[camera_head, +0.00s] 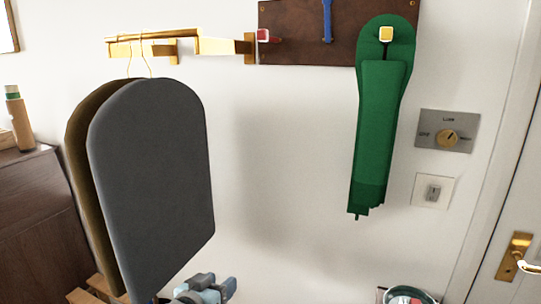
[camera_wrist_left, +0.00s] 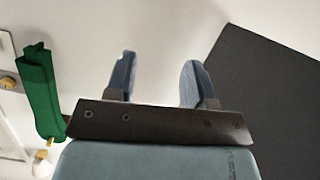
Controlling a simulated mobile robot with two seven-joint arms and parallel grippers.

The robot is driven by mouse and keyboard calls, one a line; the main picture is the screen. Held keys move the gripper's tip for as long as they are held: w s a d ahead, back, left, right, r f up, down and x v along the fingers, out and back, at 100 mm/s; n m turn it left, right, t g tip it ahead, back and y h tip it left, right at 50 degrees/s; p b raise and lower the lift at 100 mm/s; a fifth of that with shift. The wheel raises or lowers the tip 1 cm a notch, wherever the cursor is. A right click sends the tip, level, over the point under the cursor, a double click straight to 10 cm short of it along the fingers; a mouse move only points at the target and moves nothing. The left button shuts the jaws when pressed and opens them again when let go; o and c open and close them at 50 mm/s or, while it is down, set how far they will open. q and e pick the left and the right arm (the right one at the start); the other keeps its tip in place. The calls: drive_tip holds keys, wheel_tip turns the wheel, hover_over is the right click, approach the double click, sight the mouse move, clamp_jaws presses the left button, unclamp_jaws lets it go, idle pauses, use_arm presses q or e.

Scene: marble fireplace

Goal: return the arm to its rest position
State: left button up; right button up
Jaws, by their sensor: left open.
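My left gripper (camera_head: 206,288) shows at the bottom edge of the head view, low and just right of the grey hanging panel's lower end. Most of its arm is out of view. In the left wrist view, its two blue fingers (camera_wrist_left: 158,78) stand wide apart with nothing between them, so it is open and empty. My right gripper is not in view.
A grey rounded panel (camera_head: 150,180) hangs from a brass wall bracket (camera_head: 150,45), close to my left gripper. A long green item (camera_head: 383,130) hangs from a dark board (camera_head: 300,45). A dark cabinet (camera_head: 35,220) stands left. The wall between is clear.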

use_arm(q)
drive_tip(key=s+a+f+g+y, duration=0.15)
drive_tip(key=s+a+f, duration=0.25)
drive_tip(key=s+f, duration=0.85)
drive_tip(key=s+a+f+g+y, duration=0.1)
drive_tip(key=s+a+f+g, duration=0.15)
drive_tip(key=s+f, duration=1)
wheel_tip(320, 180, up, 16)
drive_tip(key=s+a+t+p, duration=0.1)
drive_tip(key=s+p, duration=0.1)
drive_tip(key=p, duration=1.5)
drive_tip(key=shift+a+p, duration=0.3)
drive_tip(key=shift+a, duration=0.05)
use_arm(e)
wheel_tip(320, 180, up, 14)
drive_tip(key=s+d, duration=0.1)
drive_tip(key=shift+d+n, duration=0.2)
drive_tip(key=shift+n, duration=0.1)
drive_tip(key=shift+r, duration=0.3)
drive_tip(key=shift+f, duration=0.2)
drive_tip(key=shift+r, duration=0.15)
